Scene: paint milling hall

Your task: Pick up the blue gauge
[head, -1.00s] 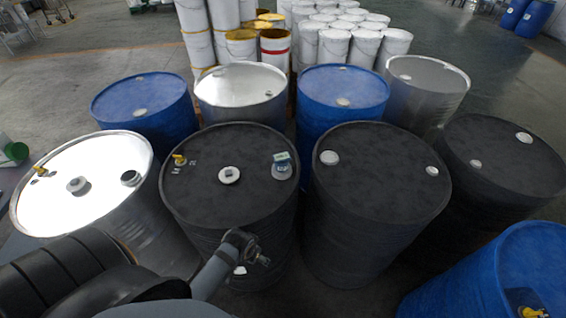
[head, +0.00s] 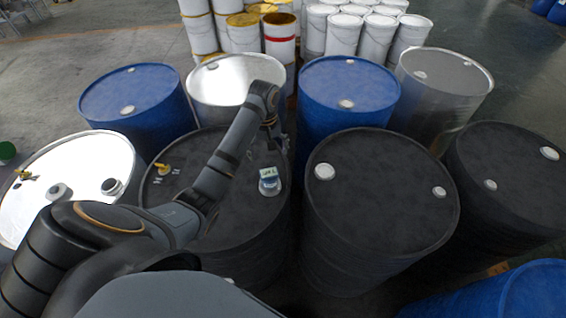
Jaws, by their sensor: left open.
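The blue gauge (head: 269,186) stands on top of the left black drum (head: 240,225), near its right rim. It is small, with a pale label plate on top. My left arm reaches over this drum from the lower left. My left gripper (head: 272,136) is beyond the gauge in the picture, over the far rim of the drum. It is open, small and dark, and apart from the gauge. The arm hides the middle of the drum top. My right gripper is not in view.
A yellow tap fitting (head: 163,169) is on the same drum's left side. A shiny steel drum (head: 80,165) stands left, another black drum (head: 380,190) right, and a blue drum (head: 348,85) behind. The drums stand close together. White buckets (head: 345,33) are stacked at the back.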

